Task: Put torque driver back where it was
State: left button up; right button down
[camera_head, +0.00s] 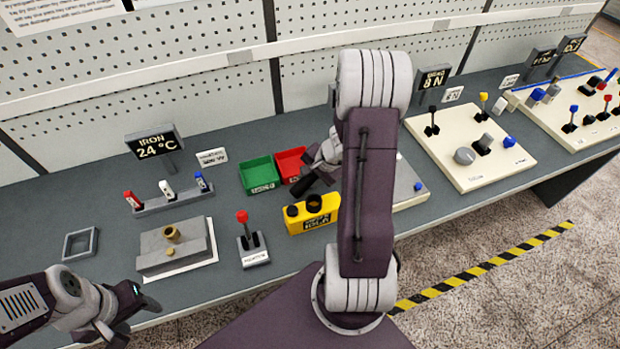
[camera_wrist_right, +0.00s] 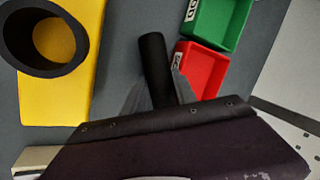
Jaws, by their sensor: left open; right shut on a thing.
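My right gripper (camera_head: 318,172) is shut on a black cylindrical handle, which I take for the torque driver (camera_wrist_right: 152,58); in the wrist view its grey fingers (camera_wrist_right: 155,92) hold it. In the head view the driver (camera_head: 301,187) shows as a dark stub below the gripper, and my arm hides part of it. A yellow block (camera_head: 318,222) with a label and a raised black ring stands just in front of the gripper; the ring (camera_wrist_right: 45,38) is left of the driver in the wrist view. The driver is apart from the ring. My left gripper (camera_head: 116,328) is open and empty at the lower left.
A green bin (camera_head: 260,176) and a red bin (camera_head: 290,164) stand behind the yellow block. A red-knobbed lever (camera_head: 243,222) is left of it. A grey fixture (camera_head: 177,248) and a rack (camera_head: 168,199) sit farther left. Cream control panels (camera_head: 470,166) fill the right side.

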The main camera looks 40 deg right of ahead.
jog(key=shift+f, duration=0.15)
jog(key=c, duration=1)
grip_release()
